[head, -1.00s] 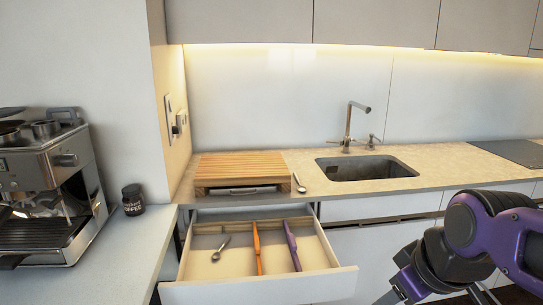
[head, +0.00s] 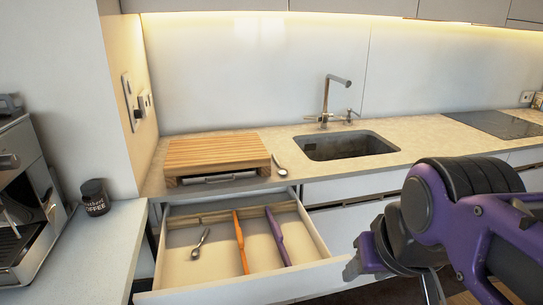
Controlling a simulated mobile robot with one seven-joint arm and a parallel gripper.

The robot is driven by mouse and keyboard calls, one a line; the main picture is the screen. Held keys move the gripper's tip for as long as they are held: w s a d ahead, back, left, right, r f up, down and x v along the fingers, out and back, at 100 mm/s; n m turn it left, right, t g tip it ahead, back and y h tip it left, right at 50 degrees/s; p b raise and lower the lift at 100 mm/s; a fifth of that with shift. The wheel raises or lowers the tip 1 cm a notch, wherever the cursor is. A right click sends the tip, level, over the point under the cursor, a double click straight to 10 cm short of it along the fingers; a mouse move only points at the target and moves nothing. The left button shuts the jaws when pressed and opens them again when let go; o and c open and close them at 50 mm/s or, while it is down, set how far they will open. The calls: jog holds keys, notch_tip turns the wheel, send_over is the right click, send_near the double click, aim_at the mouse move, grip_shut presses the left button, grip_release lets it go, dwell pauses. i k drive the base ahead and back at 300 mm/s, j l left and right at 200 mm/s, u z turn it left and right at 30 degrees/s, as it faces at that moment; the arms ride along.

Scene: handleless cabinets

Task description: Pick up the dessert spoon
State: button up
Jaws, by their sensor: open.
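A small metal spoon (head: 201,244) lies in the left part of the open drawer (head: 240,284). Another small spoon (head: 280,168) lies on the counter beside the wooden board. I cannot tell from their looks which one is the dessert spoon. My gripper (head: 394,282) is at the lower right, to the right of the drawer and apart from both spoons. It is open with nothing seen between its fingers, though part of it is cut off by the picture's lower edge.
A coffee jar (head: 95,198) and coffee machine (head: 25,190) stand at left.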

aim_at(283, 171)
jog(key=i+l, duration=0.2)
jog(key=l, duration=0.2)
jog(key=i+l, duration=0.2)
jog(key=l, duration=0.15)
jog(key=i+l, duration=0.2)
jog(key=l, duration=0.2)
jog(key=i+l+u, duration=0.1)
jog(key=l+u, duration=0.15)
jog(key=i+l+u, duration=0.1)
jog(key=l+u, duration=0.2)
